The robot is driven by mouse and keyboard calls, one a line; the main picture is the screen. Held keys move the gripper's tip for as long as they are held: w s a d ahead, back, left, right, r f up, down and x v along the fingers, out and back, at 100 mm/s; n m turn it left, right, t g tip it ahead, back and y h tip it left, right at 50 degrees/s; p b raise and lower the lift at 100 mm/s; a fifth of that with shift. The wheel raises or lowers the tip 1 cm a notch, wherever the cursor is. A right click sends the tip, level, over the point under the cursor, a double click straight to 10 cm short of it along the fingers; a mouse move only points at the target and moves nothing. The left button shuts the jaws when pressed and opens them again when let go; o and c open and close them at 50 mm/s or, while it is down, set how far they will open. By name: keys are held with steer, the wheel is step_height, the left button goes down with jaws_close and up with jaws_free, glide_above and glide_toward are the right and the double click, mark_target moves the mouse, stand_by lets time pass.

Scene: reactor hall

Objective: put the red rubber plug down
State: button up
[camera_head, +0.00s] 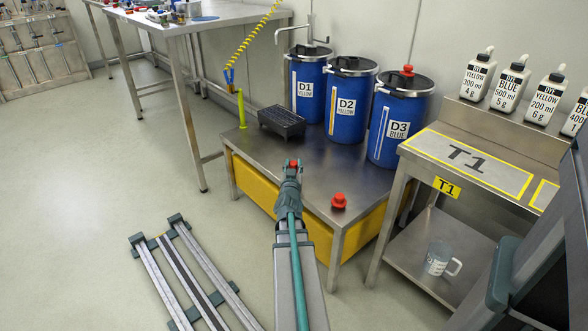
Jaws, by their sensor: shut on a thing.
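My gripper (292,169) is shut on a red rubber plug (294,162), of which only a small red part shows at the fingertips. It is over the steel top of the low bench (308,178); I cannot tell whether the plug touches the top. A second red plug (339,201) stands on the bench near its front edge, right of my gripper. A third red piece (407,71) sits on the lid of the blue drum D3 (405,110).
Blue drums D1 (307,85) and D2 (346,100) stand along the back of the bench, with a black box (282,122) and a green post (241,110) to the left. The T1 table (470,160) stands at the right. Bare steel lies around my gripper.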

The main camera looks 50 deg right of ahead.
mark_target(294, 166)
steer(key=w+d+f+b, duration=0.2)
steer(key=d, duration=0.1)
steer(key=shift+f, duration=0.35)
steer(key=shift+r, duration=0.1)
steer(key=o, duration=0.6)
steer(key=shift+f, duration=0.2)
steer(key=o, duration=0.5)
steer(key=shift+c, duration=0.2)
